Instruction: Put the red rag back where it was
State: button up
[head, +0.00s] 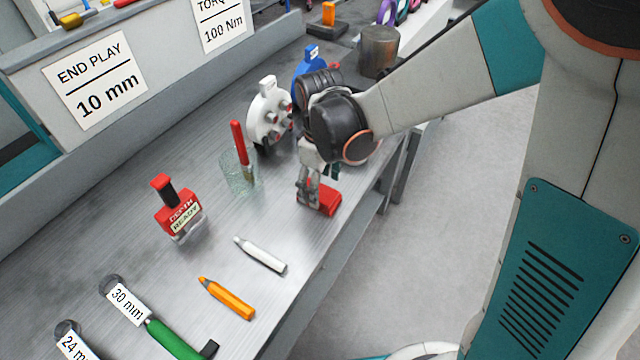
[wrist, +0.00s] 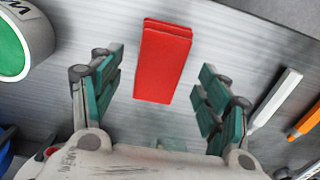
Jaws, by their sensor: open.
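The red rag (head: 326,201) is a small folded red block lying on the grey metal bench (head: 130,255) near its front edge. It also shows in the wrist view (wrist: 162,62), flat on the bench, ahead of and between my fingers. My gripper (head: 312,190) is just above and beside the rag in the head view. In the wrist view my gripper (wrist: 157,98) has its teal-padded fingers wide apart, with nothing between the pads touching the rag. The arm hides part of the bench behind the gripper.
A white marker (head: 260,255) and an orange marker (head: 227,298) lie in front. A white device (head: 268,112) and a metal cylinder (head: 379,52) are behind.

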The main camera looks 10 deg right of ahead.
aim_at(321, 192)
notch_tip(321, 192, up, 9)
jog(key=p, duration=0.5)
jog(key=shift+f, duration=0.15)
dwell(0.7)
